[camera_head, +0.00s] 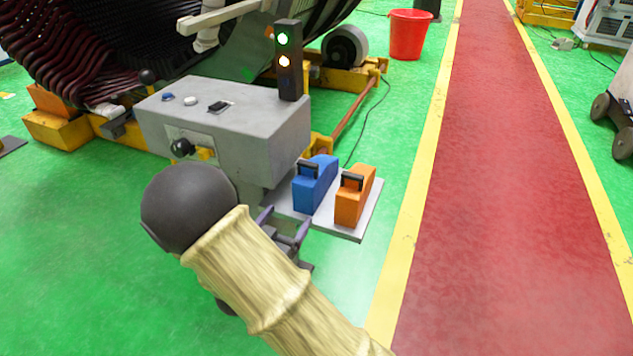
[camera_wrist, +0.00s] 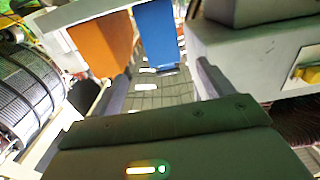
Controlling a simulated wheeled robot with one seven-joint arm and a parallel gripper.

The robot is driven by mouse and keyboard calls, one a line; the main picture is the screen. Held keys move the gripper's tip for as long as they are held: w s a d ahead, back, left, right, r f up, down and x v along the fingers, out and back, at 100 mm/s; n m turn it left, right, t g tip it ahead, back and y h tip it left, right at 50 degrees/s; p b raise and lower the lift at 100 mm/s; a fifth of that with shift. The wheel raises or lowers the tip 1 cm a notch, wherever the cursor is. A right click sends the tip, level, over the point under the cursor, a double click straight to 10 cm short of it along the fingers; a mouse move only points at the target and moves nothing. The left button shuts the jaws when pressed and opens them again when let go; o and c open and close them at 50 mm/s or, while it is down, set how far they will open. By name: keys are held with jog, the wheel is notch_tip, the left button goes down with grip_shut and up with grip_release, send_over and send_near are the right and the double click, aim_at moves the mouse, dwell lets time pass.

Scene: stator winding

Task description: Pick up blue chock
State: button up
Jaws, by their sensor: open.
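The blue chock (camera_head: 314,184) stands on a light grey plate (camera_head: 347,230) beside the grey control box. It has a dark handle on its top. The orange chock (camera_head: 355,198) stands just right of it on the same plate. My gripper (camera_head: 284,222) is open and empty, in front of and to the left of the blue chock, partly hidden by my arm. In the wrist view the blue chock (camera_wrist: 157,38) shows beyond the fingers at the top, with the orange chock (camera_wrist: 102,45) to its left. The fingers are apart from both chocks.
The grey control box (camera_head: 230,125) with knobs and a signal light (camera_head: 287,60) stands close left of the blue chock. Behind it are the stator and a yellow frame with a roller (camera_head: 345,46). A red bucket (camera_head: 408,34) stands farther back. The red walkway (camera_head: 490,180) at right is clear.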

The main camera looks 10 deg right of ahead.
aim_at(303, 194)
jog(key=b+x, duration=0.2)
jog(key=x, duration=0.7)
jog(key=shift+w+d, duration=0.15)
jog(key=shift+w, duration=0.05)
jog(key=b+x, duration=0.1)
jog(key=x, duration=0.3)
jog(key=shift+w+f+b, duration=0.15)
jog(key=shift+f+b, duration=0.05)
jog(key=shift+b, duration=0.2)
jog(key=shift+w+d+r, duration=0.1)
jog(key=shift+w+d, duration=0.2)
jog(key=shift+w, duration=0.15)
jog(key=shift+c, duration=0.2)
jog(key=shift+r, duration=0.1)
jog(key=c, duration=1.1)
